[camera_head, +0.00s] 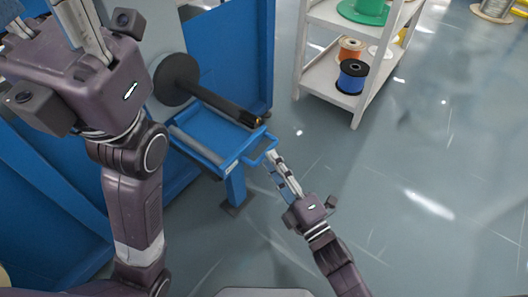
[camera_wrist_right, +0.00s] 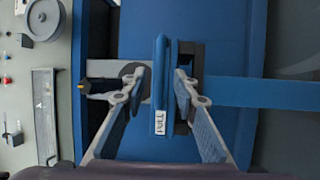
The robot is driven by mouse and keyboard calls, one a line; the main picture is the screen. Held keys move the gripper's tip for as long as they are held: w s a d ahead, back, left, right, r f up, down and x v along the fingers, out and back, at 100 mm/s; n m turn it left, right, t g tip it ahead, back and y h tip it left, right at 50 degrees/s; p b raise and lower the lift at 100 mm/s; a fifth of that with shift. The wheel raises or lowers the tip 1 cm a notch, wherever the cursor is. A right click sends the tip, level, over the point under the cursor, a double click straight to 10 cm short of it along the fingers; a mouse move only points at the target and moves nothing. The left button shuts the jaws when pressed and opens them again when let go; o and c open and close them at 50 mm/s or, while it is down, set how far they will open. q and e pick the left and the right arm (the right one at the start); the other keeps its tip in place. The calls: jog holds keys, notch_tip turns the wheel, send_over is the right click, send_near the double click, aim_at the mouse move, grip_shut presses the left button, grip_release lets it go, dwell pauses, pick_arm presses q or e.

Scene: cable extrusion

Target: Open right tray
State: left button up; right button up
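The blue tray (camera_head: 210,134) juts out from the blue machine, with a loop handle (camera_head: 262,148) at its front end. My right gripper (camera_head: 272,160) is at this handle. The fingers are apart, one on each side of the bar, with a narrow gap visible on the left side. My left gripper (camera_head: 50,28) is high at the upper left; its fingers are spread and their tips are out of the picture.
A black spindle with a round flange (camera_head: 178,79) extends above the tray. A white shelf (camera_head: 325,75) holds blue (camera_head: 352,77), orange (camera_head: 350,50) and green (camera_head: 365,10) spools. A grey panel (camera_wrist_right: 20,100) shows in the wrist view.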

jog(key=shift+b+x, duration=0.55)
jog(key=shift+x, duration=1.45)
jog(key=shift+c, duration=0.5)
grip_shut()
